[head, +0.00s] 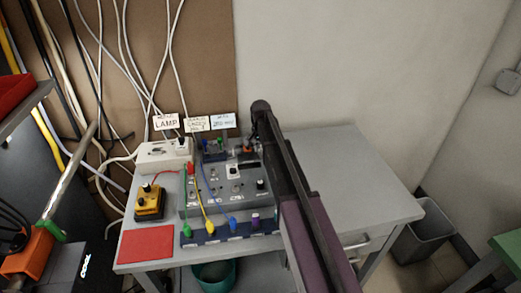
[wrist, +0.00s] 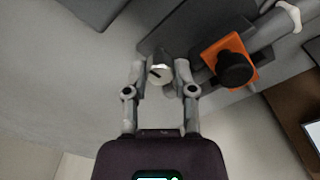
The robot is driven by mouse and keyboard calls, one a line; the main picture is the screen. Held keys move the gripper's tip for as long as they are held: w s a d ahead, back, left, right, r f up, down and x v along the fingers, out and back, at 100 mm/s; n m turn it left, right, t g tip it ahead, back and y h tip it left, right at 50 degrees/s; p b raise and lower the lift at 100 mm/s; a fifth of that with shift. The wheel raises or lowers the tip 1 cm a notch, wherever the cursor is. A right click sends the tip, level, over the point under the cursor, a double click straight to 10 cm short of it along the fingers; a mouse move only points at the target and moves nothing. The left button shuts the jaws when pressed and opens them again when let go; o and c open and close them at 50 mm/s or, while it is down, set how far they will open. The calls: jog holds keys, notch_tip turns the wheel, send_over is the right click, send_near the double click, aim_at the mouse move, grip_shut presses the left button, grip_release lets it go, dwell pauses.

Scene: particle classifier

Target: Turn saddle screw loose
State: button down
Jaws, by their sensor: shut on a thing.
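In the wrist view, a small round silver screw head (wrist: 160,74) with a dark slot sits between the fingertips of my gripper (wrist: 159,80). I take it to be the saddle screw. The two grey fingers stand on either side of it and are shut on it. A dark part shows just behind the screw head. In the head view my arm covers the right side of the grey apparatus (head: 222,190) on the table, and the screw and my fingertips cannot be made out there.
An orange block with a black knob (wrist: 235,70) lies close to the right finger. On the table (head: 365,180) stand a white lamp box (head: 165,154), a yellow box (head: 150,204) and a red mat (head: 146,244). Coloured cables cross the apparatus front. The table's right side is clear.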

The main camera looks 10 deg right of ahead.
jog(key=n, duration=0.4)
jog(key=shift+n, duration=0.3)
jog(key=n, duration=0.4)
jog(key=shift+s, duration=0.1)
jog(key=n, duration=0.9)
jog(key=shift+n, duration=0.3)
jog(key=n, duration=1.3)
